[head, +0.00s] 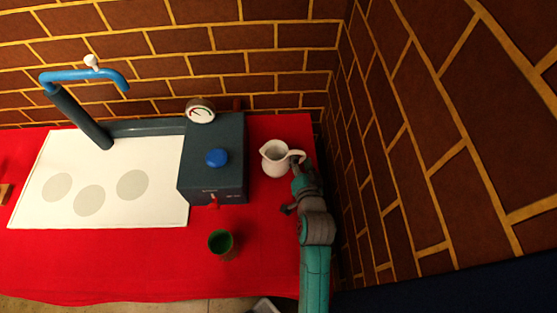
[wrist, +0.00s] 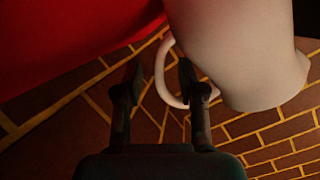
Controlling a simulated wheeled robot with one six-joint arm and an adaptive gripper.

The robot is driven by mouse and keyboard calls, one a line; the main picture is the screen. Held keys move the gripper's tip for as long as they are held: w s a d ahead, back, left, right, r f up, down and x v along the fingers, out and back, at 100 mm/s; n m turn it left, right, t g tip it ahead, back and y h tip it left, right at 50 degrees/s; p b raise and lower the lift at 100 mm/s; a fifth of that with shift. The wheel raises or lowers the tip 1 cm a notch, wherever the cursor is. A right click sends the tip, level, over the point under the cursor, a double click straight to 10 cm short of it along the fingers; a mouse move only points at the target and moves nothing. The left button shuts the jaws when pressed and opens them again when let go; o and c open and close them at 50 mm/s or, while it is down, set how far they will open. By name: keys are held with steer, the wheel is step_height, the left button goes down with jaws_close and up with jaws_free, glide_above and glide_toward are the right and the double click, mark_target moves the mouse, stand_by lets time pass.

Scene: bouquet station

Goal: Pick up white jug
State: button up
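The white jug (head: 274,159) stands upright on the red-covered table (head: 265,240), just right of the dark machine. Its handle points right, towards my gripper (head: 294,188). In the wrist view the jug (wrist: 238,50) fills the upper right and looks tipped over because of the camera angle. There, my gripper (wrist: 160,64) is open, with the fingers spread apart. The curved handle shows between the two fingertips, and the right fingertip is close to the jug body. I cannot tell whether a finger touches the jug.
A dark machine (head: 228,175) with a blue knob and a gauge (head: 200,111) stands left of the jug. A green cup (head: 221,243) stands in front. A white board (head: 95,190) with grey circles lies left. The brick wall (head: 420,140) is close on the right.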

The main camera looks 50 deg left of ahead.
steer(key=shift+w+a+f, duration=0.25)
steer(key=shift+w+a, duration=0.15)
steer(key=shift+a, duration=0.1)
jaws_close()
steer(key=shift+r, duration=0.2)
